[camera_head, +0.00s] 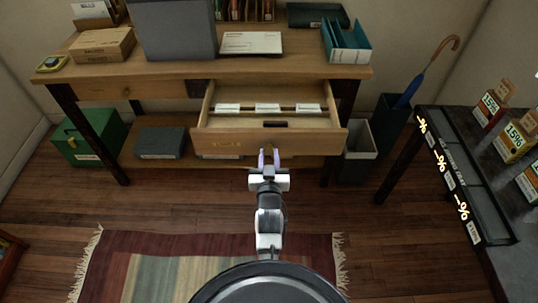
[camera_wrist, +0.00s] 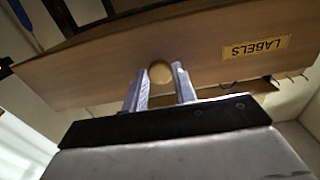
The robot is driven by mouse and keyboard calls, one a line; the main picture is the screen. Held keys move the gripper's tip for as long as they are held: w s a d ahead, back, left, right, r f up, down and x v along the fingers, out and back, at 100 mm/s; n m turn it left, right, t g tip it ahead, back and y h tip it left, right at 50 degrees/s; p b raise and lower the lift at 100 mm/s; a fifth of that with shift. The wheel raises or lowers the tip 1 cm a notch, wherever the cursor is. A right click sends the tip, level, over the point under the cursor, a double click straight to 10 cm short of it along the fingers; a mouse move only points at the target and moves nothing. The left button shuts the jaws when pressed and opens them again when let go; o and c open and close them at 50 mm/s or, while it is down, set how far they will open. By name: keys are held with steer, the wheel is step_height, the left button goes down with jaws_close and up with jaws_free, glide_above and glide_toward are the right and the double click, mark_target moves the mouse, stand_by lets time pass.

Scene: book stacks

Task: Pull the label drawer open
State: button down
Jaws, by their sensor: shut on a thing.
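The label drawer (camera_head: 227,142) is pulled out from the right part of the wooden desk, with white label cards and a dark divider showing inside. In the wrist view its wooden front (camera_wrist: 110,67) carries a "LABELS" plate (camera_wrist: 255,47), seen upside down, and a round knob (camera_wrist: 160,72). My gripper (camera_head: 269,158) is in front of the drawer face, right of its middle. In the wrist view my gripper's two fingers (camera_wrist: 160,85) stand on either side of the knob, shut on it. In the head view the knob is hidden by my gripper.
The desk top (camera_head: 180,71) holds a grey box, a cardboard box (camera_head: 102,46) and a teal tray (camera_head: 346,42). A second drawer (camera_head: 125,91) at left is closed. A bin (camera_head: 359,150) and umbrella stand (camera_head: 390,122) stand at right, near a dark table (camera_head: 510,150). The rug (camera_head: 200,262) lies in front.

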steer(key=c, duration=1.1)
jaws_free()
steer(key=shift+r, duration=0.1)
step_height(320, 180, up, 20)
steer(key=shift+f, duration=0.1)
